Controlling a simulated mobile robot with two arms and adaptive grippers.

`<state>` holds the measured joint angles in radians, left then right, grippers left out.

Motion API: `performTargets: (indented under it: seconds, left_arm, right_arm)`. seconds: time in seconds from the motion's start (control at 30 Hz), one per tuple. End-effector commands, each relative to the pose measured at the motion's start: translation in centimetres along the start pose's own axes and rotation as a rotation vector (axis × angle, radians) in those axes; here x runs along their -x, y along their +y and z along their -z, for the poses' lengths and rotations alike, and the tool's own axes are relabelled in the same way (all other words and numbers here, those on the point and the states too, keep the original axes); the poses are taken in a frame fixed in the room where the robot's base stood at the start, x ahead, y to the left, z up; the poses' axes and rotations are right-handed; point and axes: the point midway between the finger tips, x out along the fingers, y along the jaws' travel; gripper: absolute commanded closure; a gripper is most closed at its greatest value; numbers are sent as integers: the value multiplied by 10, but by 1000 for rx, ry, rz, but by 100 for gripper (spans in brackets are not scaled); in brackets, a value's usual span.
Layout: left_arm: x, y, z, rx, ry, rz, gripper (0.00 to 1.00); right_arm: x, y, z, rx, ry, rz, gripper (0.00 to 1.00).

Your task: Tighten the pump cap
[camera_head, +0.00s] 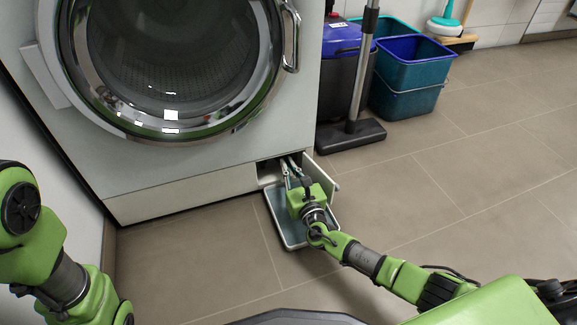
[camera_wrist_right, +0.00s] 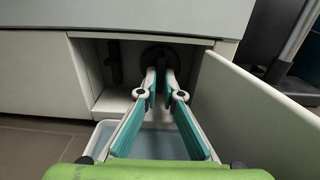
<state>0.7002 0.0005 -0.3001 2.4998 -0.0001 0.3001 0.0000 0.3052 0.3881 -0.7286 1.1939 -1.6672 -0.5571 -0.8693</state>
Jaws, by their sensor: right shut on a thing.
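The pump cap (camera_wrist_right: 160,54) is a dark round part inside the open compartment at the bottom of the dryer, seen in the right wrist view. My right gripper (camera_wrist_right: 160,82) reaches into the compartment with its fingertips at the cap, shut on it. The fingers hide the middle of the cap. In the head view my right gripper (camera_head: 291,165) is at the compartment opening, and the cap is hidden there. My left arm shows at the left edge of the head view, but its gripper is out of frame.
The compartment's flap door (camera_wrist_right: 255,112) stands open at the right of the gripper. A shallow tray (camera_head: 276,226) lies on the floor below the opening. A vacuum head (camera_head: 350,136) and teal buckets (camera_head: 408,80) stand at the right.

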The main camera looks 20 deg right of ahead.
Motion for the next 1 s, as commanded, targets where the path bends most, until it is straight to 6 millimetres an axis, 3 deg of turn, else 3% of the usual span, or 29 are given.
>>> performTargets:
  seconds: [0.47,0.5,0.53,1.0]
  left_arm:
    - [0,0,0,0,0,0,76]
    - [0,0,0,0,0,0,76]
    - [0,0,0,0,0,0,76]
    - [0,-1,-1,0,-3,3,76]
  right_arm:
    - [1,1,1,-14,2,-1,100]
    - [1,1,1,-14,2,-1,85]
    - [1,1,1,-14,2,-1,78]
    - [9,0,1,-14,1,-1,76]
